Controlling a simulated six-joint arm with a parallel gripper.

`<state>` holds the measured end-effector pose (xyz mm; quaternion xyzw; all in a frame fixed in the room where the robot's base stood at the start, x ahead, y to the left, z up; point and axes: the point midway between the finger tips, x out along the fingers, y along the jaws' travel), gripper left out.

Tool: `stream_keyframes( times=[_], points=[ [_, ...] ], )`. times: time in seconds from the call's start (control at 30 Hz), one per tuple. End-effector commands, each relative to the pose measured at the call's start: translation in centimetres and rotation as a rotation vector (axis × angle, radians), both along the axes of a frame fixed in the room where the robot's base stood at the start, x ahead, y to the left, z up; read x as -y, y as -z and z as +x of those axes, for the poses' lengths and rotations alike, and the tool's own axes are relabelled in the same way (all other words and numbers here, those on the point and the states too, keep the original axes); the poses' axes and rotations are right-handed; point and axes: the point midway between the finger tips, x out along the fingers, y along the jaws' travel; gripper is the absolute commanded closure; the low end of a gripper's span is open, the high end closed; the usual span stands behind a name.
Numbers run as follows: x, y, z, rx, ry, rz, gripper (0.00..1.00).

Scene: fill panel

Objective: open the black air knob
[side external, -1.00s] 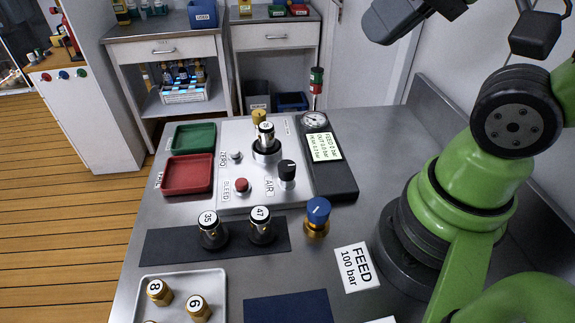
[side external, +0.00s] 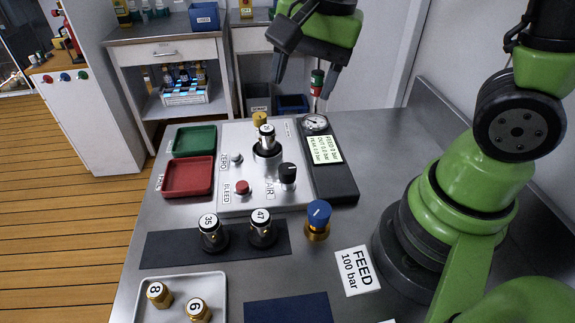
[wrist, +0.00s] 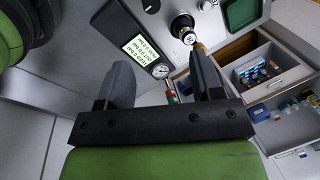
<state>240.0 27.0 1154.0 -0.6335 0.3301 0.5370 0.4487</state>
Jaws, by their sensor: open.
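The black air knob (side external: 287,174) stands upright on the silver panel (side external: 228,201), beside the AIR label (side external: 270,190). A white line marks its top. In the wrist view a dark knob (wrist: 151,5) at the top edge looks like the same one, partly cut off. My gripper (side external: 306,77) is open and empty, high above the back of the panel, well apart from the knob. In the wrist view its two fingers (wrist: 163,84) are spread with nothing between them.
A bottle numbered on top (side external: 266,141) stands in the panel. A gauge and display unit (side external: 330,165) is right of the knob. The red bleed button (side external: 242,187) is left. A blue knob (side external: 318,218) and bottles 35 (side external: 211,232) and 47 (side external: 262,228) stand in front.

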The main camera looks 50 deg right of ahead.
Motion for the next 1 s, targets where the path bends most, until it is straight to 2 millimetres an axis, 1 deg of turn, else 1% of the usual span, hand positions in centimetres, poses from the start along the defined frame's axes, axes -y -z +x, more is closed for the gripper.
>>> stream_keyframes(
  times=[0.03,0.1,0.2,0.33,0.47,0.57,0.8,0.9,1.0],
  points=[
    [-0.1,1.7,0.7,-0.056,0.067,0.0,0.4],
    [-0.2,3.6,1.4,-0.11,0.166,-0.002,0.4],
    [-0.4,5.9,2.1,-0.167,0.278,-0.011,0.4],
    [-0.5,7.8,2.4,-0.208,0.367,-0.02,0.4],
    [-0.5,8.8,2.5,-0.22,0.395,-0.023,0.4],
    [-0.5,9.9,2.4,-0.223,0.396,-0.024,0.4],
    [-0.5,14.3,2.4,-0.224,0.395,-0.024,0.4],
    [-0.5,15.8,2.4,-0.223,0.397,-0.023,0.4],
    [-0.5,17.0,2.4,-0.22,0.395,-0.022,0.4]
  ],
)
